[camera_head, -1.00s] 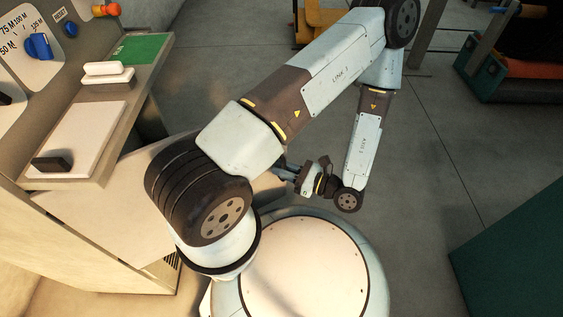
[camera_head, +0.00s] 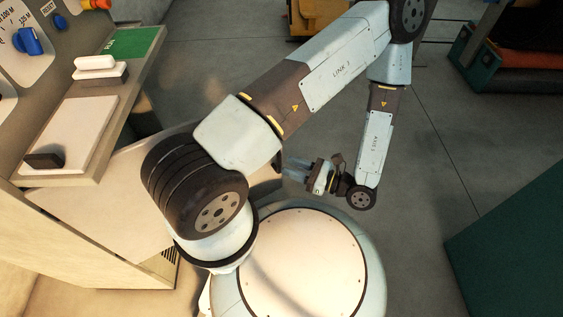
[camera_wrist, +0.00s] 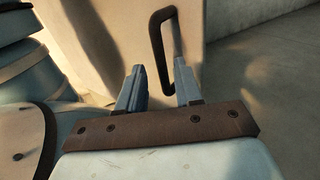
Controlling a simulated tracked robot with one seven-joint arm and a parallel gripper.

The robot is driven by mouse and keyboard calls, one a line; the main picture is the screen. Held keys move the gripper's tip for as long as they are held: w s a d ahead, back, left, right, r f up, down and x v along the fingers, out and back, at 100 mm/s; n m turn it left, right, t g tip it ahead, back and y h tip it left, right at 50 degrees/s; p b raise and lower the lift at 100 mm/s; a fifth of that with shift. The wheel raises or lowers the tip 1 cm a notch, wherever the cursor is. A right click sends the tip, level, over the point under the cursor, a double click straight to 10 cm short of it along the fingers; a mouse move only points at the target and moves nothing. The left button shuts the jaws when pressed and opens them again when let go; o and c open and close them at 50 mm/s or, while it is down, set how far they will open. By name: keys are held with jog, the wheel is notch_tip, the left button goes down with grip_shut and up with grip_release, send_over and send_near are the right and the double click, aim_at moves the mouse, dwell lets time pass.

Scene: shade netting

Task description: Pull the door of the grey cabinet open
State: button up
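The pale cabinet (camera_head: 110,205) stands at the left in the head view, under the control console. In the wrist view its pale door face (camera_wrist: 110,40) fills the upper middle, with a dark upright bar handle (camera_wrist: 156,42) near its right edge. My gripper (camera_head: 288,169) is beside the cabinet's right end in the head view. In the wrist view my gripper (camera_wrist: 160,75) has its two fingers apart, with the handle's lower part showing between them. I cannot tell whether either finger touches the handle. No clear gap shows at the door.
The console (camera_head: 75,125) has a white sliding grip (camera_head: 95,65), a blue knob (camera_head: 28,41) and a green panel (camera_head: 130,42), and overhangs the cabinet. A dark green box (camera_head: 515,250) stands at the right. Grey floor (camera_head: 430,160) between is open.

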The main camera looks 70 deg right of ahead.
jog(key=s+a, duration=0.1)
jog(key=s, duration=0.7)
jog(key=shift+s, duration=0.3)
jog(key=shift+c, duration=0.3)
